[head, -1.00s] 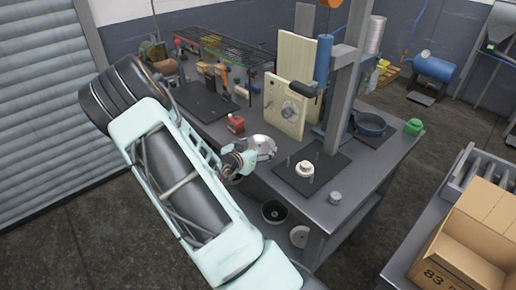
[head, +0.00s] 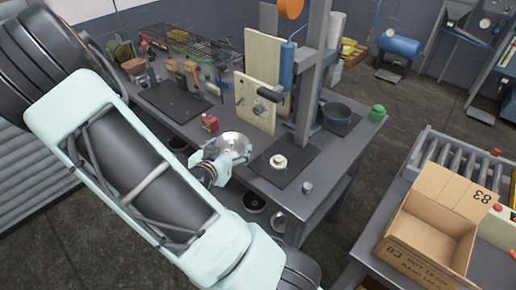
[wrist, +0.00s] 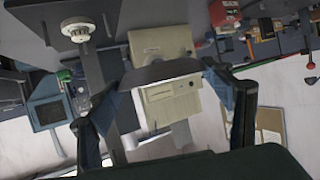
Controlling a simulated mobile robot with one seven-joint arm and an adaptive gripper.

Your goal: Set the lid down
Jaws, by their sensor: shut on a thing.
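The lid (head: 234,142) is a shiny silver round piece in the head view. My gripper (head: 216,154) is shut on it and holds it over the front edge of the workbench, left of a dark square mat. In the wrist view my gripper (wrist: 162,74) has its two fingers apart, with a dark curved piece between them; I cannot tell which part of the lid this is. A dark blue pan (head: 337,112) stands on another dark mat at the right end of the bench.
A pale round fitting (head: 278,161) sits on the dark mat (head: 298,156). A small grey cylinder (head: 307,187) stands at the bench's front right. A grey column (head: 311,80) and a cream panel (head: 255,103) rise behind. A red can (head: 210,123) is to the left.

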